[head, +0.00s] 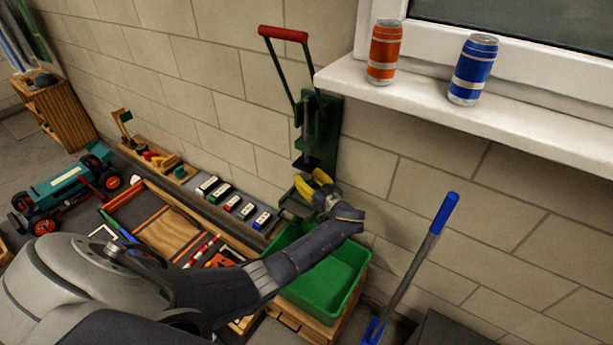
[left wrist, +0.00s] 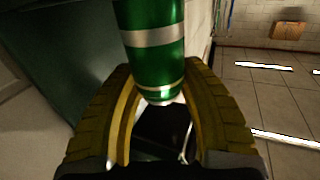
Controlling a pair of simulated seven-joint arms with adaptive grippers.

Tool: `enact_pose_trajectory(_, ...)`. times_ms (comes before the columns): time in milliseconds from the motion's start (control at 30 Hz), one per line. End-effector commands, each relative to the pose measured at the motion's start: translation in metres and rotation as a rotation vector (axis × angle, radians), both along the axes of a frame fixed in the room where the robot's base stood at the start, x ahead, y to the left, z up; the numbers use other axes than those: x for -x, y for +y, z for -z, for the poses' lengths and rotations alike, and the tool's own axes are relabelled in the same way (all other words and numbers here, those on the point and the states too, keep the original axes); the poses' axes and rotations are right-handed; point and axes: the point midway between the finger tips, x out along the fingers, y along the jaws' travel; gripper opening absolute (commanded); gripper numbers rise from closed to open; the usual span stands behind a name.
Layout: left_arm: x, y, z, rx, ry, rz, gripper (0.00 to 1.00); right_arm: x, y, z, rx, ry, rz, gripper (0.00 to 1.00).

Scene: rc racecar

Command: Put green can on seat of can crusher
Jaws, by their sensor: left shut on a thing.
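The green can (left wrist: 152,45) with silver bands is between the yellow fingers of my left gripper (left wrist: 158,75) in the left wrist view. The fingers are shut on it near one end. In the head view my left gripper (head: 316,185) is at the lower part of the can crusher, and I cannot make out the can there. The green can crusher (head: 327,125) is mounted on the block wall, with its red handle (head: 283,34) raised. The gripper partly hides its seat, so I cannot tell whether the can touches it. My right gripper is not in view.
A green bin (head: 345,270) stands below the crusher. An orange can (head: 384,52) and a blue can (head: 473,69) stand on the window sill (head: 520,125). A blue-handled tool (head: 410,270) leans at the right. Small toy cars and a teal racecar (head: 62,192) are at the left.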

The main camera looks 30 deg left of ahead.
Motion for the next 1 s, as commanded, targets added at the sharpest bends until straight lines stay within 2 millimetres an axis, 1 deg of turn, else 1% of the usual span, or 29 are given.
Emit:
enact_pose_trajectory(267, 0.0, 0.0, 0.002, 0.001, 0.0, 0.0, 0.27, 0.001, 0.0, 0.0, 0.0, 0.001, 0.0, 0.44)
enact_pose_trajectory(300, 0.0, 0.0, 0.002, 0.001, -0.001, 0.0, 0.48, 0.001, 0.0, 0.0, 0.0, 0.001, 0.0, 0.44)
enact_pose_trajectory(467, 0.0, 0.0, 0.002, 0.001, -0.001, 0.0, 0.66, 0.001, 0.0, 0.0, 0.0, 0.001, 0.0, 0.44)
enact_pose_trajectory(767, 0.0, 0.0, -0.001, 0.0, -0.001, 0.001, 0.66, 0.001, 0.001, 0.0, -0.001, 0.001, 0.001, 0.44)
enact_pose_trajectory(867, 0.002, -0.008, 0.0, 0.004, -0.001, 0.002, 0.66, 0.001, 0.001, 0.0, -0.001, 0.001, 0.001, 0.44)
enact_pose_trajectory(1000, 0.011, -0.027, 0.001, 0.006, -0.001, 0.002, 0.66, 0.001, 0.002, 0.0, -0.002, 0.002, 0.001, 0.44)
